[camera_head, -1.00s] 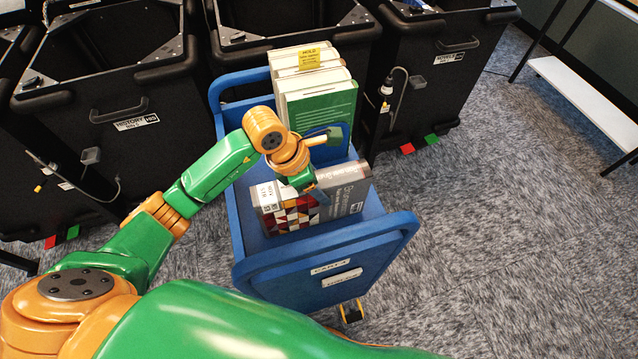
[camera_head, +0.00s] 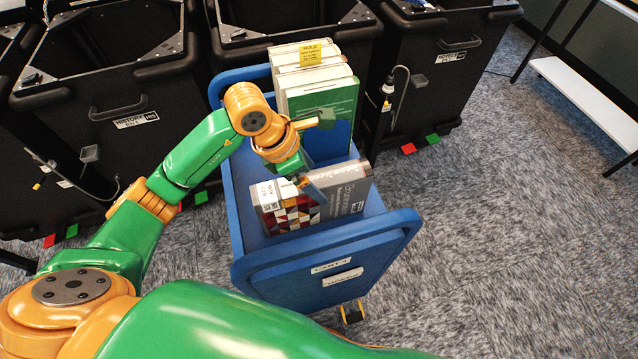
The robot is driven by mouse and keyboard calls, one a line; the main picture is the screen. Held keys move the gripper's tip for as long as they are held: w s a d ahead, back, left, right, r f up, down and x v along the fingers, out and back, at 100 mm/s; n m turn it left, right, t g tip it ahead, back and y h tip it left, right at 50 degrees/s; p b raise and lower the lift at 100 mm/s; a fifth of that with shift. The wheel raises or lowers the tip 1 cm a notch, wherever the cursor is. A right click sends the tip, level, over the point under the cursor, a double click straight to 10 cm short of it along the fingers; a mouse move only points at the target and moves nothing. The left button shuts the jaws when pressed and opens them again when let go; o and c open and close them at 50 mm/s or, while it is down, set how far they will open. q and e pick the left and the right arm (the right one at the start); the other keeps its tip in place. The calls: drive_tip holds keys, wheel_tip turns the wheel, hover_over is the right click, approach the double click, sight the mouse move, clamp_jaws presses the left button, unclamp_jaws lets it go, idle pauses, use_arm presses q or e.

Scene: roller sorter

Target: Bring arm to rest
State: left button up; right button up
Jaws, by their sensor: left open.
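My left arm reaches in from the left over the blue cart (camera_head: 330,262). Its left gripper (camera_head: 314,152) is open, with its fingers spread above the cart's deck. One finger is close to the upper edge of the grey book with a patterned spine (camera_head: 345,197); I cannot tell whether they touch. No object shows between the fingers. My right gripper is not in view.
A row of upright books (camera_head: 322,98), the front one green, stands at the cart's far end. Black bins (camera_head: 108,105) line the back and left. A white shelf (camera_head: 590,95) stands at the right. The grey carpet (camera_head: 510,240) is clear at right.

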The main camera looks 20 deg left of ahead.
use_arm(q)
drive_tip(key=v, duration=0.3)
idle(0.4)
